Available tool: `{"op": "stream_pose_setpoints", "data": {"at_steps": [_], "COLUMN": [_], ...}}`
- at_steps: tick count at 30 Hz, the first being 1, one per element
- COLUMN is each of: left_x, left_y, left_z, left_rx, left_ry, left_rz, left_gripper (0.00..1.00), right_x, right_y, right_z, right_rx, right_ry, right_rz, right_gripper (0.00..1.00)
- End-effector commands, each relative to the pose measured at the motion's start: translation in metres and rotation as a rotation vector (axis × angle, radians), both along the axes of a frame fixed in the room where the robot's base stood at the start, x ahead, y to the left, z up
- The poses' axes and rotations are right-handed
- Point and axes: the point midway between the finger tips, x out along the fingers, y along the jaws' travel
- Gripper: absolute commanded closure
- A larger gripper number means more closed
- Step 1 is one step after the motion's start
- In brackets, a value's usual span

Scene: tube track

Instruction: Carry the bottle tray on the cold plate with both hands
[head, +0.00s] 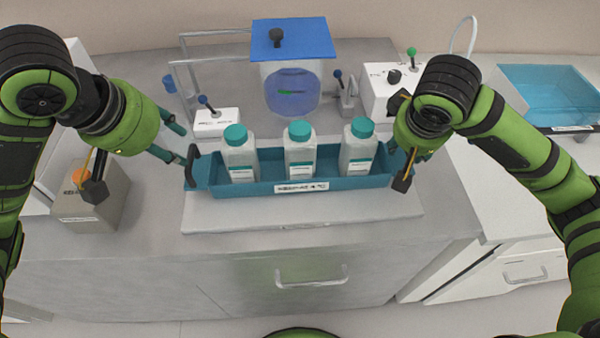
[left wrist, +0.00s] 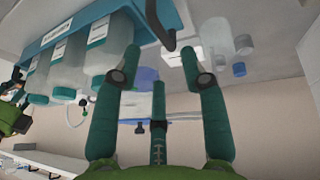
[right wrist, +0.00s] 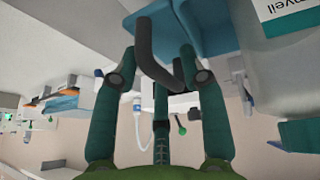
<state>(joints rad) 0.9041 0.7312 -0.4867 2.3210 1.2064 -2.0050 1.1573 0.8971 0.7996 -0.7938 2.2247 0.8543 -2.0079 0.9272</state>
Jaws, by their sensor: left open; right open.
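The blue bottle tray (head: 262,188) sits on a pale flat slab (head: 300,218) at the middle of the bench. It holds three upright clear bottles with teal caps (head: 299,150). Its left black handle (head: 190,165) is beside my left gripper (head: 183,143), which is open; in the left wrist view this handle (left wrist: 158,22) lies just beyond the fingertips. My right gripper (right wrist: 158,55) is open at the tray's right end, its fingers largely hidden by the wrist in the head view. The right handle (right wrist: 150,50) shows between its fingers; contact is unclear. I cannot tell which surface is the cold plate.
A clear vessel with a blue lid (head: 290,40) and white switch boxes (head: 215,123) stand behind the tray. A grey box with an orange knob (head: 92,198) is at left. The slab's front strip is clear.

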Motion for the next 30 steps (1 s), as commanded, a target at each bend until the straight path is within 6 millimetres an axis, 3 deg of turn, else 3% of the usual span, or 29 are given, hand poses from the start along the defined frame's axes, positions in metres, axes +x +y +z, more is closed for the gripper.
{"op": "stream_pose_setpoints", "data": {"at_steps": [6,14,30], "left_x": [-0.011,-0.016,-0.016], "left_y": [0.006,0.007,0.007], "left_z": [0.029,0.037,0.037], "left_rx": [0.0,-0.001,-0.002], "left_ry": [-0.004,0.001,0.001], "left_rz": [0.001,-0.001,0.0], "left_gripper": [0.57,0.57,0.57], "right_x": [0.0,-0.001,-0.028], "right_y": [0.0,0.001,0.012], "right_z": [0.0,0.005,0.07], "right_rx": [0.0,-0.001,-0.002], "right_ry": [0.0,-0.004,-0.007], "right_rz": [0.0,0.001,-0.001], "right_gripper": [0.57,0.57,0.57]}}
